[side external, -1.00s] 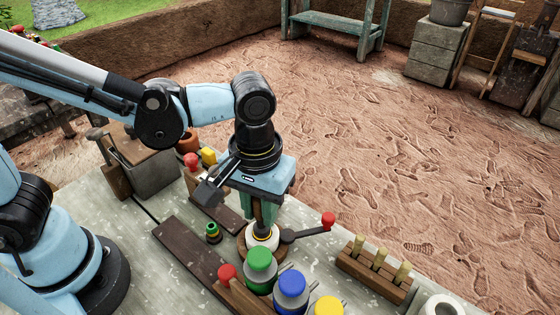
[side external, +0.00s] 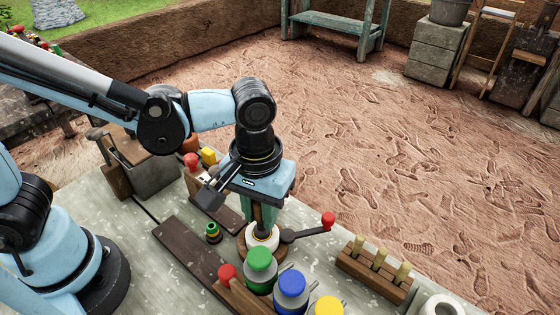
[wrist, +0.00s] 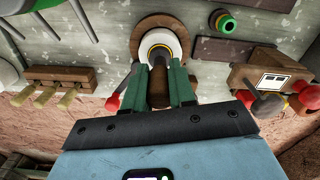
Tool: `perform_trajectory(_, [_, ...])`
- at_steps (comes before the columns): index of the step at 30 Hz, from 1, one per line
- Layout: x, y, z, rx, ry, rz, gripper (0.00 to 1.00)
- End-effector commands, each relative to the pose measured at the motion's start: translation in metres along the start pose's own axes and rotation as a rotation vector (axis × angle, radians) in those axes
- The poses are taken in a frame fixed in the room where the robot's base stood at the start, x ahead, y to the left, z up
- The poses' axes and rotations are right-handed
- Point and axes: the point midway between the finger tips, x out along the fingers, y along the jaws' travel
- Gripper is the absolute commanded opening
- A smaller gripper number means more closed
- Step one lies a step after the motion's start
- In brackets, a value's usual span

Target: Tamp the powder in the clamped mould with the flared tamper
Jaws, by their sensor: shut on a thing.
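The white mould (side external: 262,237) sits on a round wooden base (wrist: 160,20), with a dark clamp lever (side external: 303,234) ending in a red knob (side external: 328,219). My gripper (wrist: 158,88) has its green fingers shut on the brown handle of the flared tamper (wrist: 158,97). The tamper stands roughly upright over the mould, and its lower end reaches into the mould's opening. In the side view my gripper (side external: 263,214) is directly above the mould and hides much of the tamper. The powder and the tamper's contact with it are hidden.
Jars with green (side external: 259,258), blue (side external: 291,283) and yellow (side external: 328,306) lids stand close in front of the mould. A wooden rack with pegs (side external: 375,275) is to the right. A small green-topped jar (side external: 213,232) and a dark plank (side external: 188,248) lie left.

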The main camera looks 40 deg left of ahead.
Motion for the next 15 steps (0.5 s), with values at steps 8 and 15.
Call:
perform_trajectory(8, [-0.009,0.0,0.0,0.0,0.0,0.0,0.05])
perform_trajectory(15, [-0.025,0.0,0.0,0.0,0.0,0.0,0.05])
